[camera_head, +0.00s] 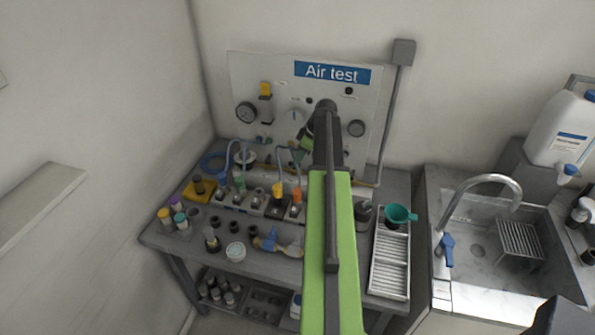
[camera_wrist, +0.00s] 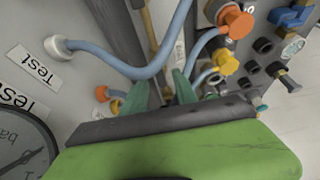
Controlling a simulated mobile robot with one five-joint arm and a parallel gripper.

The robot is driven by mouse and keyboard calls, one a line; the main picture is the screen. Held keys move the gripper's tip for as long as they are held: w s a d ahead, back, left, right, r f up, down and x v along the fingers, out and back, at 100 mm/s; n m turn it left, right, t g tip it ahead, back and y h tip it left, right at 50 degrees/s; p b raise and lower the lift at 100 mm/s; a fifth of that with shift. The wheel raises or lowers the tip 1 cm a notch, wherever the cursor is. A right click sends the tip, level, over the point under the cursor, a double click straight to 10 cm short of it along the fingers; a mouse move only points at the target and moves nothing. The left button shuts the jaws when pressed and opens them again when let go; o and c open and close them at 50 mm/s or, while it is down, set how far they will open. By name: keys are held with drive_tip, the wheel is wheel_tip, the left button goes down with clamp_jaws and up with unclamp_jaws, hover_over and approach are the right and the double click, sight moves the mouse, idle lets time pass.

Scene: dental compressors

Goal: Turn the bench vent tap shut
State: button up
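My gripper (camera_head: 300,152) is in front of the Air test panel (camera_head: 386,95), low on its face, partly hidden by my own arm. In the wrist view its two green fingers (camera_wrist: 161,84) stand apart, with no clearly held thing between them. An orange fitting (camera_wrist: 102,93) and a blue hose (camera_wrist: 130,70) are left of the fingers. To their right are a yellow fitting (camera_wrist: 227,65) and an orange fitting (camera_wrist: 240,22). I cannot tell which part is the bench vent tap; it may be hidden by my gripper or arm.
The grey bench (camera_head: 160,238) carries bottles, fittings and a white rack (camera_head: 389,280). A round gauge (camera_wrist: 22,150) is close by at the wrist view's lower left. A sink (camera_head: 480,245) with a curved faucet is at right.

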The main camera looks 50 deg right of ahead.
drive_tip(key=shift+w+a+f, duration=0.1)
drive_tip(key=shift+w+f, duration=0.15)
drive_tip(key=shift+f, duration=0.45)
drive_tip(key=shift+r, duration=0.1)
clamp_jaws()
